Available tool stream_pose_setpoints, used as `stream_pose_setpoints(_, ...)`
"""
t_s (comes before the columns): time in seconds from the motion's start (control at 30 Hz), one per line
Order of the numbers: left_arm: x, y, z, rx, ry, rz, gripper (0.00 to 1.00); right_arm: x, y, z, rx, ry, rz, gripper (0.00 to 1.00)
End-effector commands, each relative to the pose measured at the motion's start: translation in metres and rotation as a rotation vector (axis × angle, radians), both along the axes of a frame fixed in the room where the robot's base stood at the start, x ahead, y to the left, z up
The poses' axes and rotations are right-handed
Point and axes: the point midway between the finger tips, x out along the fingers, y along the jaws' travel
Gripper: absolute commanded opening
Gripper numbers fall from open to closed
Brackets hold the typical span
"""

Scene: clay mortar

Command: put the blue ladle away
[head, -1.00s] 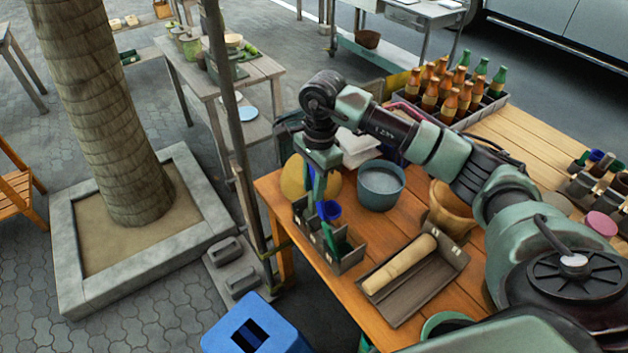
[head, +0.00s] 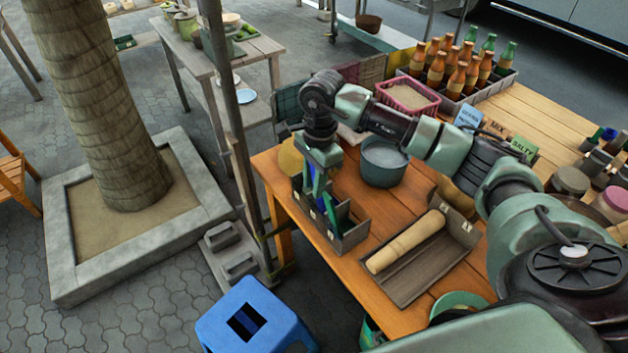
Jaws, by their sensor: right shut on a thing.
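My right gripper (head: 318,172) points down over the grey divided box (head: 352,237) at the front left corner of the wooden table. It is shut on the blue ladle (head: 314,170), of which only slivers of blue show between and beside the fingers. The ladle's lower part is down at the box and mostly hidden by the gripper and box walls, so I cannot tell which compartment it is in or whether it touches the bottom. A green utensil (head: 331,212) stands in the box close to the fingers. My left gripper is not in view.
A blue-grey pot (head: 384,163) stands just behind the box. A rolling pin (head: 406,241) lies on a grey tray (head: 428,268) to the right. A crate of bottles (head: 483,88) and a pink basket (head: 408,97) are farther back. A blue stool (head: 262,312) stands below the table edge.

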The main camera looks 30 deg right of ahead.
Motion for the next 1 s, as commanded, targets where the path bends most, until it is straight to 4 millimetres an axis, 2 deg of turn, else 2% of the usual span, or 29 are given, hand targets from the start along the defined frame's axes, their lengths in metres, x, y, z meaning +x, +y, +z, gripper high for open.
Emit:
stream_pose_setpoints(0.43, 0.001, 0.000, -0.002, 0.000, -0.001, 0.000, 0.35, 0.000, 0.000, -0.002, 0.000, -0.001, 0.000, 0.00)
stream_pose_setpoints(0.47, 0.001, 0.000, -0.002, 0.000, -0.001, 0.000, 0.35, 0.000, 0.000, -0.002, 0.000, -0.001, 0.000, 0.28)
stream_pose_setpoints(0.53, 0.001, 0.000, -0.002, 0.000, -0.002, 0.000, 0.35, 0.000, 0.000, -0.002, 0.000, -0.001, 0.000, 0.47)
stream_pose_setpoints(0.57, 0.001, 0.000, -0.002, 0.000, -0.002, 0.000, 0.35, 0.000, 0.000, -0.002, 0.000, -0.001, 0.000, 0.50)
stream_pose_setpoints(0.87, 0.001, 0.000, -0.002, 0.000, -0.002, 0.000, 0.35, 0.000, 0.000, -0.001, 0.000, -0.001, 0.000, 0.50)
stream_pose_setpoints(1.0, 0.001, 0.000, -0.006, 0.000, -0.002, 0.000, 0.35, 0.001, -0.001, 0.009, 0.000, -0.005, 0.000, 0.50)
